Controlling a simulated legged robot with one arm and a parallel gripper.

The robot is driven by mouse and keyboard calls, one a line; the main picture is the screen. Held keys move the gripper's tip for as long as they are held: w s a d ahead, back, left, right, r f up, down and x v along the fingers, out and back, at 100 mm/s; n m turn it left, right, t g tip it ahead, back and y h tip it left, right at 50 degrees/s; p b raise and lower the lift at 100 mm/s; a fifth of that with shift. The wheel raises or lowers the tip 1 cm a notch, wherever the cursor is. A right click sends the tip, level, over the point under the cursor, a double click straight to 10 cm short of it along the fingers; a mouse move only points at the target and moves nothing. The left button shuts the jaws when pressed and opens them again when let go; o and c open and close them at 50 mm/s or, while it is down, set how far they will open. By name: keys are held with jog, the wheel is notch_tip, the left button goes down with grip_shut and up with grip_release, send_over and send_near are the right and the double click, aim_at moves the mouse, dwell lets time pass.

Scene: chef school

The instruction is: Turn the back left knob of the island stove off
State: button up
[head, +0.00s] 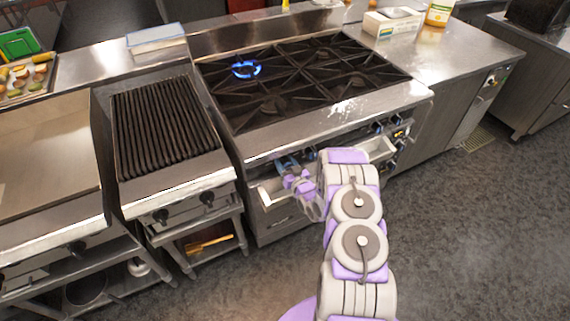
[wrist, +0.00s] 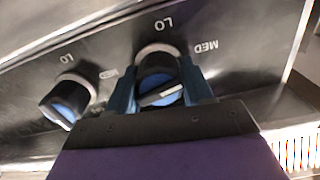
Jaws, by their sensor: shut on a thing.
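The island stove (head: 300,85) stands in the middle of the head view. Its back left burner has a blue flame (head: 246,69); no other flame shows. My gripper (head: 290,172) is at the left part of the stove's front panel. In the wrist view my gripper (wrist: 160,90) is shut around a black and blue knob (wrist: 157,78), one finger on each side. LO and MED marks show on the panel by this knob. A second knob (wrist: 68,98) with a blue face sits to the left, apart from the fingers. In the head view my arm hides part of the knob row.
A ridged grill (head: 165,127) adjoins the stove on the left, with its own black knobs (head: 207,199) in front. A steel counter (head: 450,50) with a white box (head: 392,22) stands at the right. The dark floor (head: 480,220) at the right is clear.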

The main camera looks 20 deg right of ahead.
jog(key=shift+w+d+r, duration=0.15)
jog(key=shift+d+r, duration=0.1)
jog(key=shift+r, duration=0.15)
dwell(0.3)
jog(key=o, duration=0.8)
jog(key=shift+o, duration=1.1)
jog(key=shift+f, duration=0.25)
jog(key=shift+s+a, duration=0.1)
jog(key=shift+s, duration=0.15)
jog(key=s+p, duration=0.2)
jog(key=s, duration=1.5)
jog(key=shift+d, duration=0.4)
jog(key=shift+f, duration=0.1)
